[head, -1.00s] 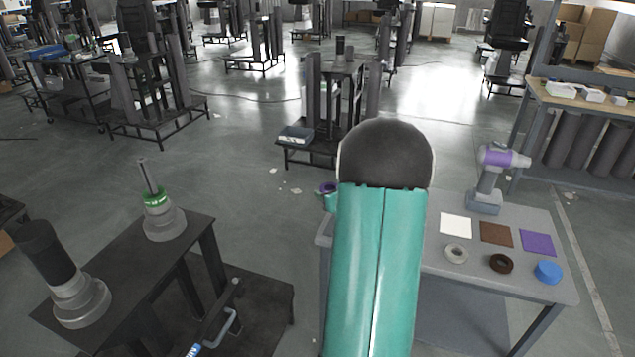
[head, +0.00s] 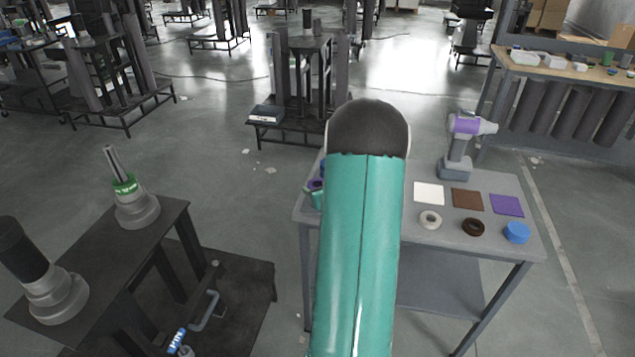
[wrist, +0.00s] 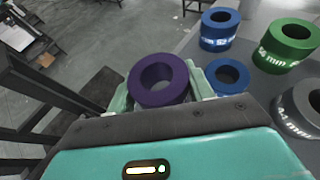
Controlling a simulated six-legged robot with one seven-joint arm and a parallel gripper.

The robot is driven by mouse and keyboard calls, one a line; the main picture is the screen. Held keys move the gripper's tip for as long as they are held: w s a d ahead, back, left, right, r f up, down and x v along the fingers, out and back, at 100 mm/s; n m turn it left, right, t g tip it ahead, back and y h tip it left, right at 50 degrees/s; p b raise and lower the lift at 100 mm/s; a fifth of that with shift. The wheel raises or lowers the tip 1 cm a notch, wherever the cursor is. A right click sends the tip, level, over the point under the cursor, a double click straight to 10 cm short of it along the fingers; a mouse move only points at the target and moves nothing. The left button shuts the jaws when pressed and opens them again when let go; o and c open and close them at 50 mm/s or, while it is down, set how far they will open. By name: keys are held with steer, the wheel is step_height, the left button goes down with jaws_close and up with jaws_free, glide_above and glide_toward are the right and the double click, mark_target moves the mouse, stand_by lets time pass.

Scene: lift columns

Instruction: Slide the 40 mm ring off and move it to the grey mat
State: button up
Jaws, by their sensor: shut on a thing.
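My gripper (wrist: 161,92) is shut on a purple ring (wrist: 152,72). The ring's hole faces up and shows no post through it. In the head view, my arm covers most of the gripper; a bit of the purple ring (head: 316,185) shows at the left edge of the grey table (head: 400,236). Two blue rings (wrist: 220,30) (wrist: 227,76), a green ring (wrist: 288,45) and a grey ring (wrist: 300,108) stand close by in the wrist view. I cannot read which is 40 mm. No clearly grey mat shows.
The grey table holds a white mat (head: 429,193), a brown mat (head: 467,199) and a purple mat (head: 507,205). In front are a pale ring (head: 430,220), a brown ring (head: 473,227) and a blue piece (head: 517,232). A purple-grey drill (head: 460,140) stands behind.

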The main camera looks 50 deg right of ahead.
steer(key=shift+f, duration=2.05)
steer(key=o, duration=1.2)
steer(key=v, duration=1.4)
steer(key=shift+w, duration=0.1)
